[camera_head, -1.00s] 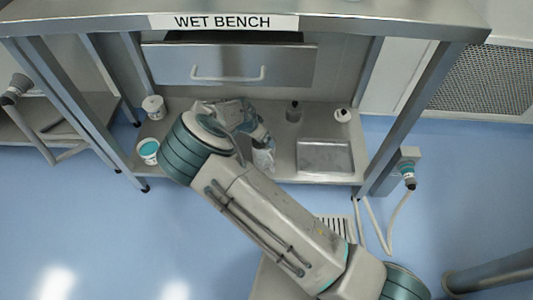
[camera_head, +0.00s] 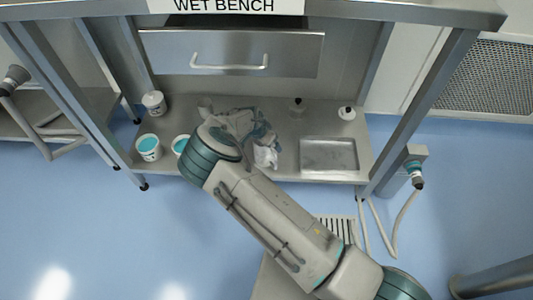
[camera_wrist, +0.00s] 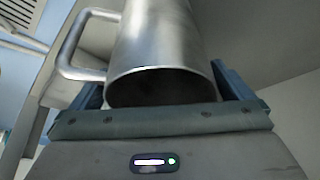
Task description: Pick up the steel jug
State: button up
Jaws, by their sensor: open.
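The steel jug (camera_wrist: 160,35) fills the upper middle of the wrist view, with its dark round opening facing the camera and its handle out to the left. My gripper (camera_wrist: 160,80) is open, with one finger at each side of the jug's near end. I cannot tell whether either finger touches the jug. In the head view, I cannot make out the jug or the gripper's fingers; my arm covers part of the lower shelf.
The wet bench has a drawer (camera_head: 230,55) above a lower shelf (camera_head: 330,185). White tubs (camera_head: 148,148) stand at the shelf's left. A steel tray (camera_head: 328,154) and small bottles (camera_head: 347,113) are at its right. Bench legs (camera_head: 420,110) flank the shelf.

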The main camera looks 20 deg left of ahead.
jog(key=c, duration=1.4)
jog(key=shift+c, duration=0.3)
jog(key=shift+r, duration=0.2)
